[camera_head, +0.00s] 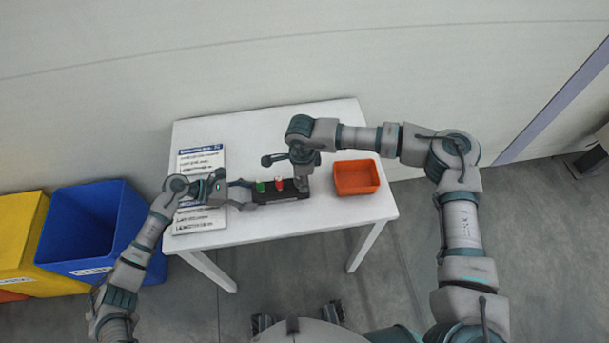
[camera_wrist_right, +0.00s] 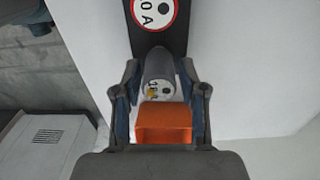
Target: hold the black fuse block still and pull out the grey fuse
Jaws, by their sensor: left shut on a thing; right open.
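The black fuse block (camera_head: 285,196) lies near the middle of the white table and shows as a dark strip in the right wrist view (camera_wrist_right: 179,30). My left gripper (camera_head: 247,190) is shut on its left end. The grey fuse (camera_wrist_right: 158,66), a cylinder with a marked pale end face, shows in the right wrist view. My right gripper (camera_wrist_right: 158,92) is open, its fingers on either side of the grey fuse's end; contact cannot be told. In the head view my right gripper (camera_head: 302,182) is over the block's right end and hides the grey fuse.
A green fuse (camera_head: 261,187) and a red fuse (camera_head: 278,183) stand on the block. An orange bin (camera_head: 356,177) stands right of it. A printed sheet (camera_head: 200,160) lies at the table's left. Blue (camera_head: 95,220) and yellow (camera_head: 18,232) bins stand left of the table.

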